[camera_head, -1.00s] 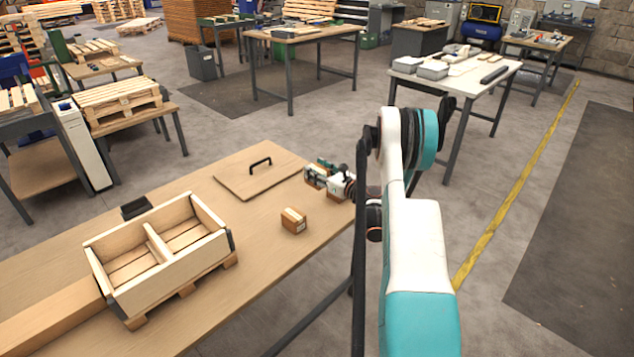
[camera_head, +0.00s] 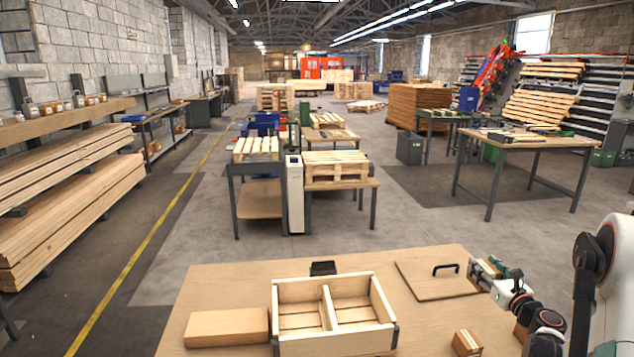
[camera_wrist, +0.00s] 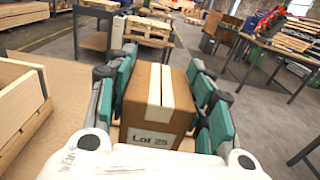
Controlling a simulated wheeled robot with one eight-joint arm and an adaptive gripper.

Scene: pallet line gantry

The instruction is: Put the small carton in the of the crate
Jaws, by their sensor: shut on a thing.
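My gripper (camera_head: 493,270) is shut on a small brown carton (camera_wrist: 158,100) with a pale tape strip and a "Lot 25" label. In the wrist view the carton sits upright between the green finger pads. In the head view the arm and fingers mostly hide it. The gripper is at the right of the table, by the lid's right edge and to the right of the crate. The open wooden crate (camera_head: 335,343) has a divider making left and right compartments, and both look empty. Part of its side shows in the wrist view (camera_wrist: 22,100).
A flat lid (camera_head: 425,283) with a black handle lies behind and right of the crate. Another small carton (camera_head: 466,343) stands right of the crate. A long brown box (camera_head: 227,327) lies left of it, and a small black object (camera_head: 322,268) behind it.

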